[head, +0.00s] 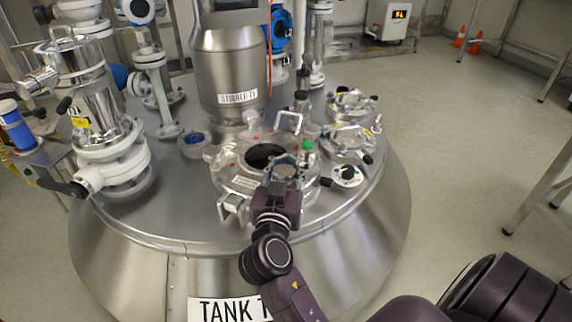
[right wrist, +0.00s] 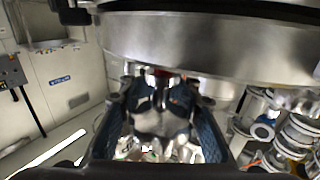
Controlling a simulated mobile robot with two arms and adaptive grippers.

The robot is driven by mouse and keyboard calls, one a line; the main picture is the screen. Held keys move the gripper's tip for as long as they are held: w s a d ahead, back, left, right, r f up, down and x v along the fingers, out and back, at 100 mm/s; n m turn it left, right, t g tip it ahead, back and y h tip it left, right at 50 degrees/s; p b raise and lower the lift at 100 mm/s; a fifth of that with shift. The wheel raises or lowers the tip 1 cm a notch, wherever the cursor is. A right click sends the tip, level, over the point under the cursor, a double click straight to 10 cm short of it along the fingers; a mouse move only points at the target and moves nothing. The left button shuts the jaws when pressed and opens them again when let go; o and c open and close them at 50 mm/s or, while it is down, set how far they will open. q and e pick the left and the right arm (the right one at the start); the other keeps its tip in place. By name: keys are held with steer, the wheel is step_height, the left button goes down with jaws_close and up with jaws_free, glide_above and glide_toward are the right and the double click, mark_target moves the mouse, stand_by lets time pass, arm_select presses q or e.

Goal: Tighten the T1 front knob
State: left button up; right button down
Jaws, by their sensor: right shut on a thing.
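The tank (head: 120,250), with a label reading TANK 1 partly covered by my arm, fills the middle of the head view. On its top is a round clear-rimmed hatch (head: 232,178) with a dark opening. My right gripper (head: 284,168) is at the hatch's front rim, shut on the front knob. The knob is mostly hidden by the fingers in the head view. In the right wrist view my right gripper (right wrist: 162,115) has a finger on each side of a pale, blurred knob (right wrist: 160,123). My left gripper is not in view.
A stirrer housing (head: 228,65) stands behind the hatch. A steel valve assembly (head: 100,110) rises at left. A smaller port (head: 350,140) sits right of the hatch. Orange cones (head: 460,40) and open floor lie at the far right.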

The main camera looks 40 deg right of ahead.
steer(key=shift+r, duration=0.1)
steer(key=c, duration=1.7)
jaws_free()
steer(key=shift+o, duration=0.2)
